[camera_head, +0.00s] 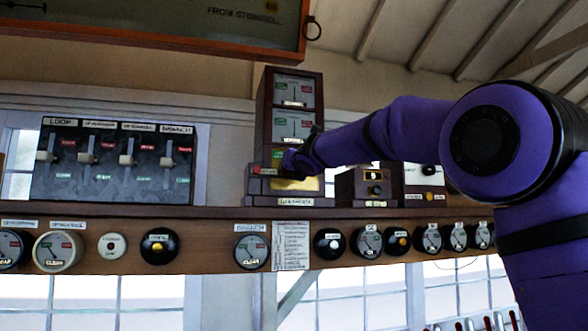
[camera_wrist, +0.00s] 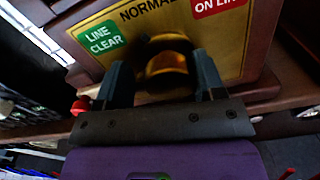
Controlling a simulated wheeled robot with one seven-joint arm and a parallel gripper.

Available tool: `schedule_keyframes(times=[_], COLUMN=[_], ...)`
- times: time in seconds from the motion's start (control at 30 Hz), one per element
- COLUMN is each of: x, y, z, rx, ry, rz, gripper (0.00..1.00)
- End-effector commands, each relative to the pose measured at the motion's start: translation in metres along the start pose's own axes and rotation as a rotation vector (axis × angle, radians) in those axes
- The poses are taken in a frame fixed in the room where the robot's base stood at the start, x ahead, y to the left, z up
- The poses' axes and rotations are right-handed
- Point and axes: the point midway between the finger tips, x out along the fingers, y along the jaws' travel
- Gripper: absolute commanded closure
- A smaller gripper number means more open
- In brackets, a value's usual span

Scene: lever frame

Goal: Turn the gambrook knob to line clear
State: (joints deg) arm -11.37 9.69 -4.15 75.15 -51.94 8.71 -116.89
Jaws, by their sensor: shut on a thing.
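The block instrument (camera_head: 264,120) is a tall dark wooden case on the shelf, with two dials one above the other and a brass plate at its foot. In the wrist view the brass plate (camera_wrist: 130,62) carries a green "LINE CLEAR" label (camera_wrist: 101,39) at left, "NORMAL" at the top and a red "ON LINE" label at right. The round brass knob (camera_wrist: 166,64) sits in front of it, between the fingers of my gripper (camera_wrist: 165,80), which is shut on it. In the head view my gripper (camera_head: 294,160) hides the knob. The knob's pointing direction is unclear.
A panel of several levers (camera_head: 110,160) stands left on the shelf. Smaller boxes (camera_head: 365,187) stand close to the right, below my arm. Several round dials and plungers line the shelf front (camera_head: 205,246). A framed diagram (camera_head: 150,35) hangs above.

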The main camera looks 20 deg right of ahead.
Motion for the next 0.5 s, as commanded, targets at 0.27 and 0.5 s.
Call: schedule_keyframes(times=[0.27,0.5], x=[-0.0006,-0.0003], y=[-0.0116,-0.0103], z=[0.005,0.0038], rx=[-0.152,-0.127], ry=[-0.005,-0.003], rz=[-0.021,-0.019], gripper=[0.79,0.79])
